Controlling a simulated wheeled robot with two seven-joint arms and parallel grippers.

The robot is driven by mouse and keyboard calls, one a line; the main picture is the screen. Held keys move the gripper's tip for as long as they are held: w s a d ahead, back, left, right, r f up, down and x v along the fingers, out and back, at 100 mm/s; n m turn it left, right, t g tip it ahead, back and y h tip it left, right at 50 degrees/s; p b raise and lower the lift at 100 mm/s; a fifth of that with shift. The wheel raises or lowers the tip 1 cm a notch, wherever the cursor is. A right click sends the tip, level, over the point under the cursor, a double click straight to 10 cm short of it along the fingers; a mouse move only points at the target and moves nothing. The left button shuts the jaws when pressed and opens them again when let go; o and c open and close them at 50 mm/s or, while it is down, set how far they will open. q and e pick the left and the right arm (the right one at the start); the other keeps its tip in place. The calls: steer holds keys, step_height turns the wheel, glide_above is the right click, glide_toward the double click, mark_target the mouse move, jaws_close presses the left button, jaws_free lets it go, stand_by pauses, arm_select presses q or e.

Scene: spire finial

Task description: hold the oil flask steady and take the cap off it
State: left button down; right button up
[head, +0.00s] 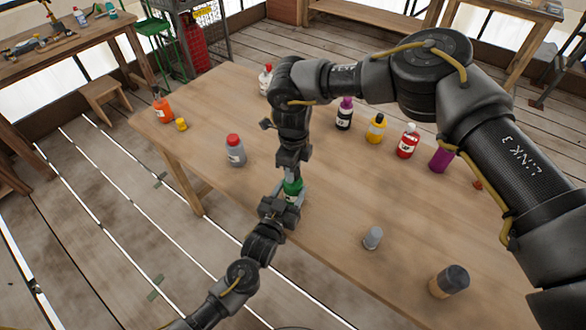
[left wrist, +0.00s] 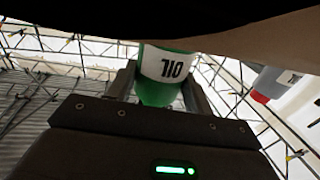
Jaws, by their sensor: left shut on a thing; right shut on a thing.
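The oil flask (head: 293,187) is green and stands near the table's front edge, mostly hidden by my grippers. In the left wrist view the flask (left wrist: 165,68) shows upside down, with a white label reading OIL, between two dark fingers. My left gripper (head: 286,200) comes in low from the front and is shut on the flask's body. My right gripper (head: 293,170) points down from above at the flask's top and is shut there. The cap is hidden between its fingers, so I cannot see whether it is apart from the flask.
A grey bottle with a red cap (head: 235,150) stands left of my grippers. A small grey cup-like piece (head: 373,238) and a dark-topped jar (head: 449,281) are to the right. An orange bottle (head: 162,109) and several other bottles stand further back. The wooden table (head: 330,215) is clear around the flask.

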steer(key=shift+r, duration=2)
arm_select(q)
steer(key=c, duration=0.5)
jaws_free()
